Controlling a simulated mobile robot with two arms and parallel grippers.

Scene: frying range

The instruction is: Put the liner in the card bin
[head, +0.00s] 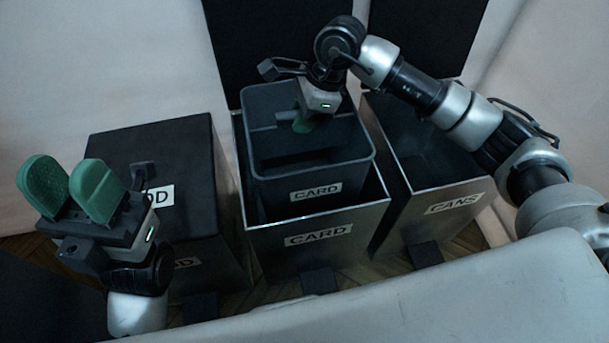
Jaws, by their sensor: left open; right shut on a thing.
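The liner (264,156) is a dark grey open tub with a white CARD label on its front. It sits partly inside the card bin (338,222), a dark steel-edged bin also labelled CARD, with its upper part standing above the bin's rim. My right gripper (303,124) reaches down into the liner's top and is shut on the liner; its fingertips are mostly hidden. My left gripper (70,185) is open and empty at the left, its green pads pointing up, apart from the liner and the bin.
To the right stands an open bin labelled CANS (458,203). To the left is a dark closed-topped bin (150,148) with a partly hidden label. Dark raised panels stand behind the bins. A pale surface edge (430,300) crosses the front. Pedals show at the bins' feet.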

